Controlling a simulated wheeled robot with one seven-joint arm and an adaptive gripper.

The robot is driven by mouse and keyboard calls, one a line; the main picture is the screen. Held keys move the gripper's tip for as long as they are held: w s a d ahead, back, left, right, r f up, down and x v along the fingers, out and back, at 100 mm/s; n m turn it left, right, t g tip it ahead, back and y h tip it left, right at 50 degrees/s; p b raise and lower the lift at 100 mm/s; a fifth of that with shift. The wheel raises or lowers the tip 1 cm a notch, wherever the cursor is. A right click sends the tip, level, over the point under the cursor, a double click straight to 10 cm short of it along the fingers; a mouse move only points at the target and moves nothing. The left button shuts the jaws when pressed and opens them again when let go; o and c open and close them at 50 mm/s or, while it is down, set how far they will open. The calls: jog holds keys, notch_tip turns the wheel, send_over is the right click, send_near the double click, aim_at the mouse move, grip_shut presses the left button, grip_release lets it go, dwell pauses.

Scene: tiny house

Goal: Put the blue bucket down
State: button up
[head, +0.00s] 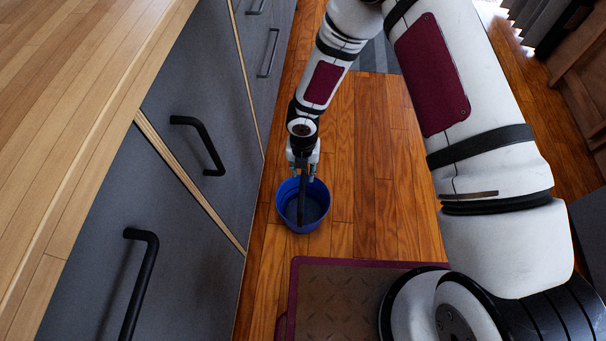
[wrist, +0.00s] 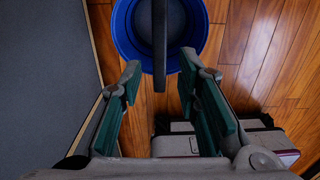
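The blue bucket (head: 286,208) stands upright on the wooden floor beside the grey cabinets in the head view. Its dark handle (wrist: 160,45) stands raised over the opening. The blue rim (wrist: 126,38) fills the top middle of the wrist view, cut off by the frame edge. My gripper (head: 303,172) is right above the bucket, pointing down. In the wrist view my gripper (wrist: 159,82) is open, its two green-padded fingers wide apart. The handle lies in line with the gap between them, with clear space on both sides and no finger touching it.
Grey cabinets (head: 205,115) with black bar handles (head: 203,147) line the left, under a wooden countertop (head: 75,90). Bare wooden floor (head: 378,180) lies right of the bucket. My base is close in front of it. A grey rug (head: 376,58) lies farther back.

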jog(key=shift+r+p, duration=0.5)
jog(key=shift+r, duration=1.05)
jog(key=w+d+r+m+t+h, duration=0.1)
jog(key=d+r+m, duration=0.35)
jog(key=r, duration=0.35)
jog(key=w+d+r+m+h, duration=0.1)
jog(key=d+r+m, duration=0.2)
jog(key=d+r, duration=0.35)
jog(key=w+d+r+m+t+h, duration=0.15)
jog(key=d+r+m, duration=0.25)
jog(key=r, duration=0.6)
jog(key=s+d+r+m+g, duration=0.1)
jog(key=s+d+r+m, duration=0.3)
jog(key=r+m, duration=0.15)
jog(key=s+d+r+m+g, duration=0.1)
jog(key=s+d+r+m, duration=0.25)
jog(key=r, duration=0.35)
jog(key=s+r+m+y, duration=0.2)
jog(key=s+m, duration=0.5)
jog(key=s, duration=0.5)
jog(key=s+r+m+y, duration=0.1)
jog(key=s+r+m, duration=0.4)
jog(key=s, duration=0.8)
jog(key=a+m, duration=0.1)
jog(key=m, duration=0.2)
jog(key=shift+r+y, duration=0.3)
jog(key=shift+y, duration=0.05)
